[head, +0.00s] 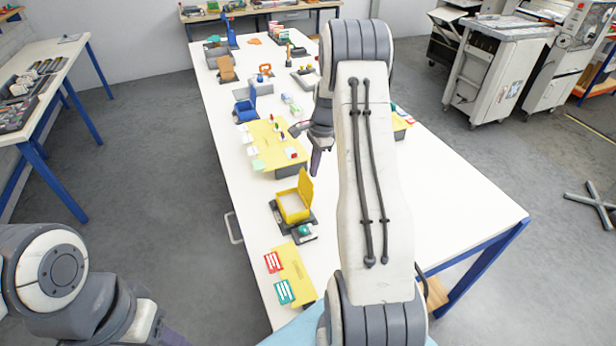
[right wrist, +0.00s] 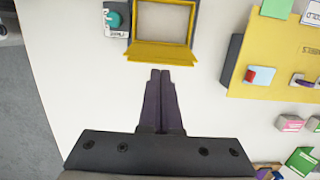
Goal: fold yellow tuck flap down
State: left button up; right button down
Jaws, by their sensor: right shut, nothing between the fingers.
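The yellow box (head: 291,207) sits open on a dark holder on the white table in the head view. Its yellow tuck flap (head: 306,188) stands up along one side. My right gripper (head: 315,174) is shut and empty. In the right wrist view its fingertips (right wrist: 160,73) point at the middle of the flap, with a small gap in the picture; I cannot tell the height difference. My left gripper (head: 172,338) is mostly cut off at the bottom edge.
A small holder with a teal knob (head: 305,231) stands beside the box. A yellow mat (head: 296,270) with red and green cards lies nearer. Another yellow mat (head: 262,134) with small items lies beyond. The table's right side (head: 455,215) is clear.

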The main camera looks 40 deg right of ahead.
jog(key=shift+w+a, duration=0.1)
jog(key=shift+a, duration=0.25)
dwell(0.3)
